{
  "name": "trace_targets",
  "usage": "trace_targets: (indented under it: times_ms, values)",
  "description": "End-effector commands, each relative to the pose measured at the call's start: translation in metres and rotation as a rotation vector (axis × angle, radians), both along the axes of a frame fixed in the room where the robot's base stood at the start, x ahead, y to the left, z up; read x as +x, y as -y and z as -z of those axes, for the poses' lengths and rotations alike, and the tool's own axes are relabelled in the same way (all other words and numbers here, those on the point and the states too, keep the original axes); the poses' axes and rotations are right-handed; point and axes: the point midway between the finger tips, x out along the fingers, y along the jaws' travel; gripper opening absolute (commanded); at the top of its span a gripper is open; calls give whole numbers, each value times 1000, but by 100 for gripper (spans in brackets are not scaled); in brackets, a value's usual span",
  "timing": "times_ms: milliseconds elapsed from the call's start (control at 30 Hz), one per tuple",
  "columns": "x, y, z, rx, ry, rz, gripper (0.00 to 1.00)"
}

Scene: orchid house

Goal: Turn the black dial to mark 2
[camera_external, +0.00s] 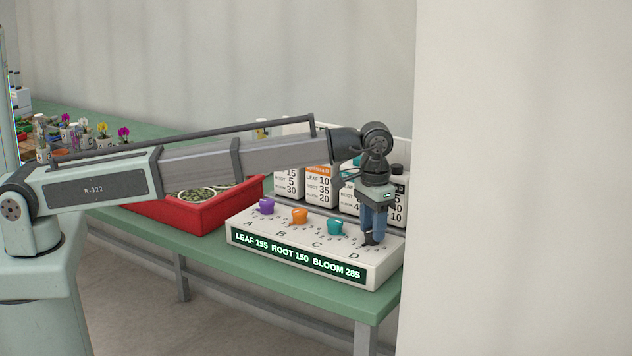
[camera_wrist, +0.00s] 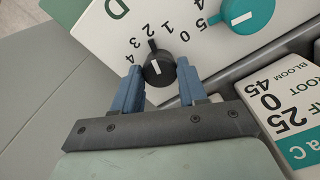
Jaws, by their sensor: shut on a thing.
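The black dial (camera_wrist: 158,72) sits at position D on the white control panel (camera_external: 300,232). In the wrist view its pointer tip is at or very near the printed 2. My gripper (camera_wrist: 160,67) has its blue fingers on either side of the dial and is shut on it.
Purple (camera_external: 266,205), orange (camera_external: 298,216) and teal (camera_external: 335,227) dials stand left of it on the panel. The panel's display (camera_external: 297,256) reads LEAF 155 ROOT 150 BLOOM 285. Labelled bottles (camera_external: 318,189) stand close behind. A red tray (camera_external: 205,217) is left; a pale wall is right.

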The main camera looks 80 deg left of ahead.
Motion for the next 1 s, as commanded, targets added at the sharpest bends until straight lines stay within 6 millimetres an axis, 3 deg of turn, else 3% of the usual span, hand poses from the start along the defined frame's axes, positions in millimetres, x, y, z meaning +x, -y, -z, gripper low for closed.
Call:
trace_targets:
  times_ms: [600, 633, 867, 1000]
  values:
    - [0, 0, 0, 0, 1, -37, 11]
    - [0, 0, 0, 0, 1, -37, 45]
    - [0, 0, 0, 0, 0, -37, 67]
    - [0, 0, 0, 0, 0, -37, 67]
